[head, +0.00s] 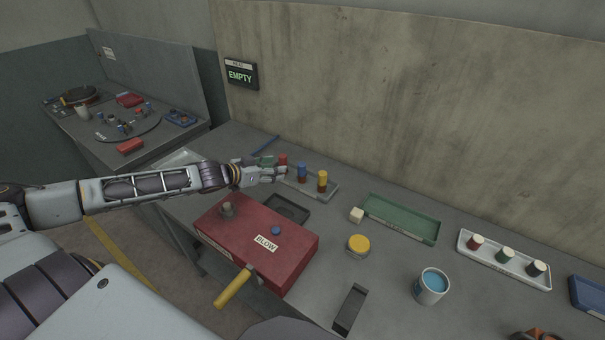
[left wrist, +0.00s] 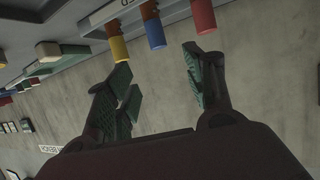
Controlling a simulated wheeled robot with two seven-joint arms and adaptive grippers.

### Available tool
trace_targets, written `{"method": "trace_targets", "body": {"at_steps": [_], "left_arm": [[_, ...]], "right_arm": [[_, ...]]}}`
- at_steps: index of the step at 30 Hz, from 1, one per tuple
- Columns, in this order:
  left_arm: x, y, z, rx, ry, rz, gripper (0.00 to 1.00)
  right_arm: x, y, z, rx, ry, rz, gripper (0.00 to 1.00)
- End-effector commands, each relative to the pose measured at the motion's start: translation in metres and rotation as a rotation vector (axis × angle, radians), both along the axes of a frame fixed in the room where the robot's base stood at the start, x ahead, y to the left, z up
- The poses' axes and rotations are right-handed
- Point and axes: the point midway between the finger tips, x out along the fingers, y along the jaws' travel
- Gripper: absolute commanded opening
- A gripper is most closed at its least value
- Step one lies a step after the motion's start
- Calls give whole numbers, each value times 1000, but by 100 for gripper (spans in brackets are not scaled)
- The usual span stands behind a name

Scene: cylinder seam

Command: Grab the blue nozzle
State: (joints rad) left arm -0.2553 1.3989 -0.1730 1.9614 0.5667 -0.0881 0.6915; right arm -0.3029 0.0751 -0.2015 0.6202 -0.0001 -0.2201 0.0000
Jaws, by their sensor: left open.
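The blue nozzle (head: 302,172) stands in a light rack (head: 318,188) near the back wall, between a red nozzle (head: 283,161) and a yellow nozzle (head: 322,181). My left gripper (head: 272,170) is open and empty, just left of the rack and close to the red nozzle. In the left wrist view, which looks tilted over, the blue nozzle (left wrist: 153,33) shows ahead of the gap between my open fingers (left wrist: 157,68), not touching them. The yellow nozzle (left wrist: 118,48) and red nozzle (left wrist: 204,17) flank it. My right gripper is not in view.
A red box marked BLOW (head: 266,243) with a yellow handle stands in front of the rack. To the right are a green tray (head: 402,220), a yellow-topped jar (head: 358,246), a blue paint can (head: 432,285) and a white rack (head: 505,262). The back wall rises close behind.

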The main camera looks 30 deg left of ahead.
Motion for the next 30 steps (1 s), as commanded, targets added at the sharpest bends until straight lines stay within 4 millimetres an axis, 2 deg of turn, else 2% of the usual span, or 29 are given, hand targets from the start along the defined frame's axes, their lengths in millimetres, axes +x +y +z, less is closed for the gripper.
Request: {"method": "trace_targets", "body": {"at_steps": [15,30], "left_arm": [[6,-1,-2,-1,-2,4,53],[14,-4,-6,-2,-2,5,53]], "right_arm": [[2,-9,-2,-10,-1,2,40],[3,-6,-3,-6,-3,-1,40]]}}
